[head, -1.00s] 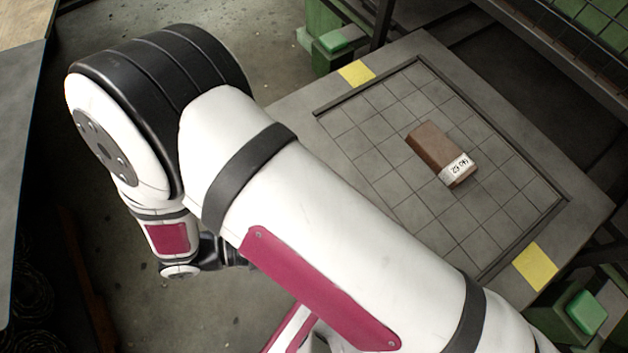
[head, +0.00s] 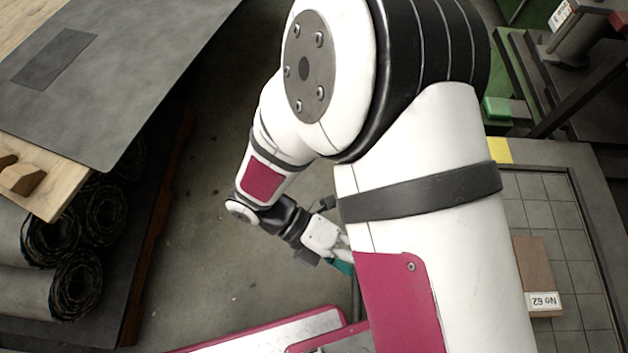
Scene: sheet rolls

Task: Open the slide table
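A grey table with a grid-lined top (head: 590,165) stands at the right, partly hidden behind my arm. A brown block (head: 535,262) with a white "No 62" label lies on it. At the upper left is another flat surface, a dark grey sheet (head: 135,90) with a darker rectangle on it, lying over a pale wooden board (head: 40,170). I cannot tell from the picture which of these is the slide table. My gripper (head: 340,258) hangs over the floor between them, touching neither. My arm hides part of it, so its opening is unclear.
Several dark sheet rolls (head: 75,285) lie under the left board, with a reddish-brown edge (head: 160,235) beside them. Wooden pieces (head: 20,178) rest on the board. Green parts (head: 497,107) and a dark frame stand at the upper right. The concrete floor (head: 210,240) between is clear.

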